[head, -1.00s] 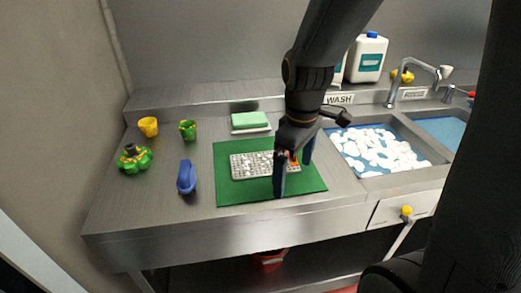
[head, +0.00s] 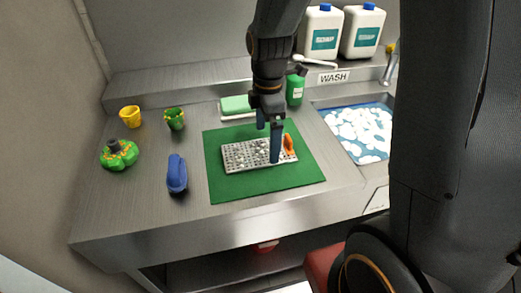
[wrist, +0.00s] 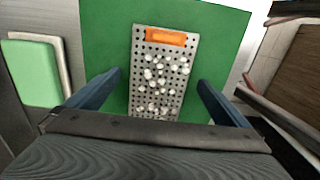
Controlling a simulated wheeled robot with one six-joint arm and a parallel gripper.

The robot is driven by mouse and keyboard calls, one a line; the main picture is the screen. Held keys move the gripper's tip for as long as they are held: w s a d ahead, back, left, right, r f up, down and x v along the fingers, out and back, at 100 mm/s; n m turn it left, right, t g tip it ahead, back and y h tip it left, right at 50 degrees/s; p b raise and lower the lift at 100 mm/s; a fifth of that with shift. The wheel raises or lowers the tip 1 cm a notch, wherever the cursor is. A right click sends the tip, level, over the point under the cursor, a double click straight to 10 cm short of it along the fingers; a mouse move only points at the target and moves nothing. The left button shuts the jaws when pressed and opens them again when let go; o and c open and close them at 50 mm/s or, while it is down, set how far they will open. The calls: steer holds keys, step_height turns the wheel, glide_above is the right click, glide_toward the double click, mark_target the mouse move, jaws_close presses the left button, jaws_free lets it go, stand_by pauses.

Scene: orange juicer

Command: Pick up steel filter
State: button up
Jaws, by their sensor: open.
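The steel filter (head: 246,156) is a flat perforated metal tray with an orange tab (head: 289,145) at its right end and white bits scattered on it. It lies flat on a green mat (head: 235,188). In the wrist view the filter (wrist: 140,78) runs lengthwise between my fingers, its orange tab (wrist: 166,37) at the far end. My gripper (head: 268,140) is open and points down over the filter. In the wrist view my gripper (wrist: 160,95) has one finger to each side of the filter, with green mat showing between. The filter's near end is hidden by my gripper body.
A green sponge (head: 235,104) on a pale tray sits behind the mat. A blue brush (head: 177,174), yellow cup (head: 130,116), green cup (head: 175,119) and green-orange part (head: 118,154) stand left. A green bottle (head: 295,88) and foamy sink (head: 360,132) are at right.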

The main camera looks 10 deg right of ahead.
mark_target(267, 151)
steer(key=shift+f, duration=1.5)
steer(key=c, duration=1)
steer(key=shift+r+p, duration=0.2)
steer(key=shift+p, duration=0.2)
